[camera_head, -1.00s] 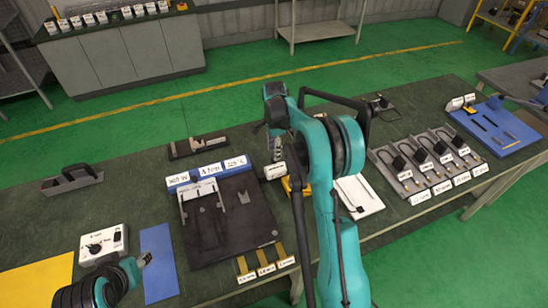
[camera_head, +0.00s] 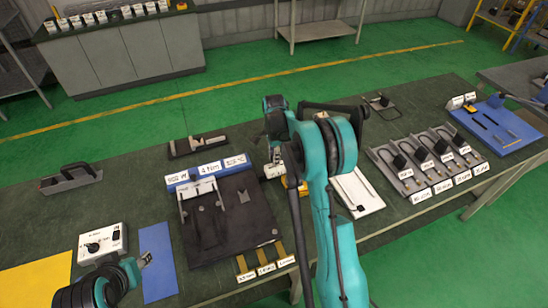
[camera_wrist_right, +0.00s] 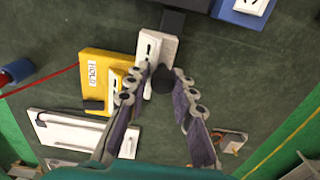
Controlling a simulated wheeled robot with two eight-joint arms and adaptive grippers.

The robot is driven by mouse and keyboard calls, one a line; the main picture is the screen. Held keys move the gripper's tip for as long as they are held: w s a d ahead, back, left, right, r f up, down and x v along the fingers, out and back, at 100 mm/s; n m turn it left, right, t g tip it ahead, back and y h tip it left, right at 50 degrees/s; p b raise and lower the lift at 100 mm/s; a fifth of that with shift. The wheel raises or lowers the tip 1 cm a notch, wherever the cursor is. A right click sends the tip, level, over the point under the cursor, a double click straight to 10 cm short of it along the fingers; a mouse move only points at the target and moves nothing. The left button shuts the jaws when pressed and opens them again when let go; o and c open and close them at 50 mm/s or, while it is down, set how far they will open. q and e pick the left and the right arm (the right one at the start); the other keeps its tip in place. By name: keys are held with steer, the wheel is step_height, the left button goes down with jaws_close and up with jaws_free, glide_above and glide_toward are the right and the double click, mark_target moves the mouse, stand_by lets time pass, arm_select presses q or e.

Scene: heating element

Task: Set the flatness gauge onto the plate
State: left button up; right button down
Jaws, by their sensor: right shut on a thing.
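My right gripper (camera_head: 275,157) is low over the table, just right of the dark board. In the right wrist view its fingers (camera_wrist_right: 163,80) close around a small dark round part (camera_wrist_right: 168,84), which I take to be the flatness gauge's knob; most of it is hidden by the fingers. A pale slotted block (camera_wrist_right: 152,58) lies just beyond the fingertips; whether it belongs to the gauge I cannot tell. The dark board (camera_head: 240,232) carries a dark plate (camera_head: 205,222) and a pale bracket. My left gripper (camera_head: 145,260) is at the lower left; its jaws are too small to read.
A yellow block (camera_wrist_right: 95,75) marked HOLD and a white panel (camera_wrist_right: 70,128) lie close to the right gripper. Several labelled fixtures (camera_head: 425,160) stand to the right. A control box (camera_head: 103,243) and a blue mat (camera_head: 157,262) lie left of the board.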

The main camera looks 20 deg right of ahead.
steer(key=shift+w, duration=0.15)
steer(key=a, duration=0.5)
steer(key=a+b, duration=0.1)
steer(key=a, duration=0.2)
steer(key=shift+w+a, duration=0.1)
steer(key=shift+w, duration=0.15)
steer(key=shift+a, duration=0.1)
steer(key=c, duration=1.3)
jaws_free()
steer(key=shift+c, duration=0.2)
steer(key=shift+w+a+f, duration=0.15)
steer(key=shift+r, duration=0.6)
step_height(320, 180, up, 11)
